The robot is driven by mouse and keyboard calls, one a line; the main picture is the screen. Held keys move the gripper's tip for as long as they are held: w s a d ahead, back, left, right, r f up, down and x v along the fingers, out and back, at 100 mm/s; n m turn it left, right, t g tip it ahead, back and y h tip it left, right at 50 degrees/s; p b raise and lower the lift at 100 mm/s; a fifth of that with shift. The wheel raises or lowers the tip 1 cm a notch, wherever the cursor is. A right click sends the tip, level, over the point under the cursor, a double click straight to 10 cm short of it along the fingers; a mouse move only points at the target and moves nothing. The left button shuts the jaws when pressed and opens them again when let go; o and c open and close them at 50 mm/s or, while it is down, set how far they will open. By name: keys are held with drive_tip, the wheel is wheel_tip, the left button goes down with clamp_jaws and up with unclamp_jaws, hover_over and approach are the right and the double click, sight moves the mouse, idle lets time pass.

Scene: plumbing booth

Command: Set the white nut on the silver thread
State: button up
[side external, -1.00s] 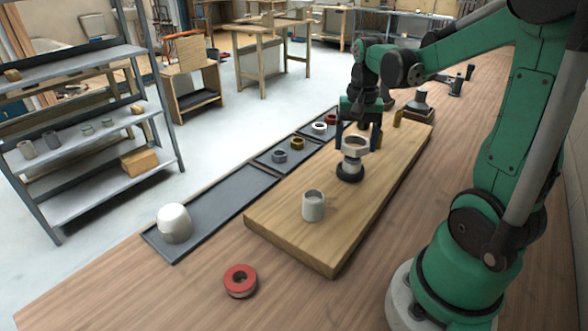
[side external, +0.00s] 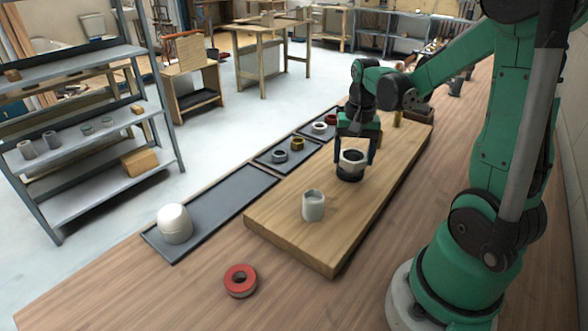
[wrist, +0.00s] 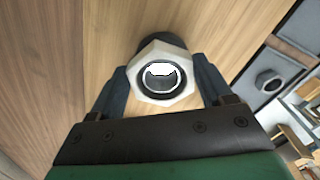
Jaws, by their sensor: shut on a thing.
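My gripper (side external: 354,157) points down over the wooden board and is shut on the white nut (side external: 352,162), one finger on each side. In the wrist view the hexagonal white nut (wrist: 143,88) sits between the fingers. The silver thread (wrist: 161,91) shows as a bright ring inside the nut's opening, roughly centred. In the side view the nut hides the thread and sits just above the black base (side external: 349,177). The nut looks level and around the thread; I cannot tell whether it rests on anything.
The wooden board (side external: 283,221) also bears a pale cup-like fitting (side external: 313,206). Dark trays (side external: 232,196) along its left hold a white cap (side external: 174,223) and several rings. A red ring (side external: 240,281) lies on the bench in front. The bench's front is otherwise clear.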

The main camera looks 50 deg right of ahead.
idle(0.3)
drive_tip(key=m, duration=0.5)
drive_tip(key=shift+f+m, duration=0.1)
drive_tip(key=shift+m, duration=0.2)
drive_tip(key=o, duration=1.2)
drive_tip(key=shift+r, duration=2.5)
drive_tip(key=w+a+r+n+t, duration=0.2)
drive_tip(key=a+n+t, duration=0.5)
drive_tip(key=a+n, duration=1)
drive_tip(key=shift+a+n, duration=0.2)
drive_tip(key=shift+n, duration=0.1)
